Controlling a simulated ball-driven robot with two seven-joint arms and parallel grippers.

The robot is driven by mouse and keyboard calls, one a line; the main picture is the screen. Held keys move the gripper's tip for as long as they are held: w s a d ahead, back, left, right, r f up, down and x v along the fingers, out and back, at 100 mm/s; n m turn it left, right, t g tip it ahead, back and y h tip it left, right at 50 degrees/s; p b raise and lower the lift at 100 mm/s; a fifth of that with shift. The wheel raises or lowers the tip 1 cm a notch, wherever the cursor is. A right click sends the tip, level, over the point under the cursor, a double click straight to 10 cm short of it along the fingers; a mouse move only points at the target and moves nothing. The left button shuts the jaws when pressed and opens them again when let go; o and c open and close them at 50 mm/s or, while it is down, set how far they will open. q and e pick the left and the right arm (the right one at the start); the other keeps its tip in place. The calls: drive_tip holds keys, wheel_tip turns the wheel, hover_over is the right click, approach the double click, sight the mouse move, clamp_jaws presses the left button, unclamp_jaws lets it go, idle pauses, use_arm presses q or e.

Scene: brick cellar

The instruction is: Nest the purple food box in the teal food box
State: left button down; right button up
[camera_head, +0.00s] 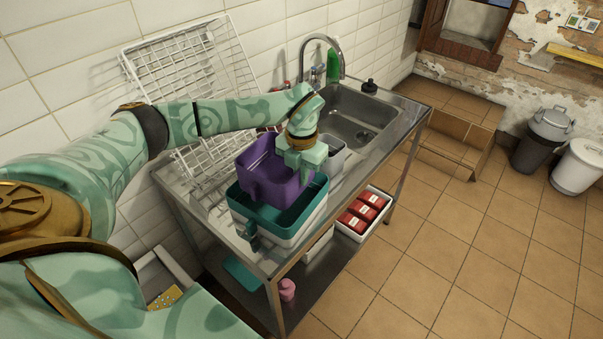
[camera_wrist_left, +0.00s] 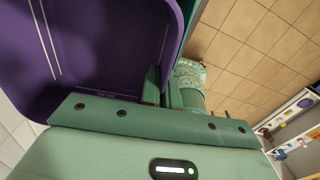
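The purple food box (camera_head: 262,172) is held tilted above the teal food box (camera_head: 238,204), partly over its opening; it also fills the upper left of the left wrist view (camera_wrist_left: 85,45). I cannot tell whether the two boxes touch. My left gripper (camera_head: 301,160) is shut on the right-hand wall of the purple box; its fingers also show at that wall in the left wrist view (camera_wrist_left: 160,90). The teal box has a teal inside and a pale lower outside, and stands on the metal counter. The purple box hides part of its inside.
A white wire rack (camera_head: 188,62) leans on the tiled wall behind. The sink (camera_head: 355,108) lies to the right, with a small grey container (camera_head: 331,157) before it. A dark teal piece (camera_head: 250,235) sits at the teal box's near corner. Red packs (camera_head: 358,215) are on the lower shelf.

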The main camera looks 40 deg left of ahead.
sight(301, 193)
use_arm(q)
drive_tip(key=shift+f+b, duration=1.25)
drive_tip(key=shift+f, duration=1.35)
drive_tip(key=c, duration=1.3)
unclamp_jaws()
drive_tip(key=shift+o, duration=0.2)
drive_tip(key=shift+r, duration=0.2)
wheel_tip(301, 193, up, 9)
drive_tip(key=p, duration=0.8)
drive_tip(key=shift+f+p, duration=0.1)
drive_tip(key=shift+p, duration=0.2)
drive_tip(key=shift+f, duration=0.1)
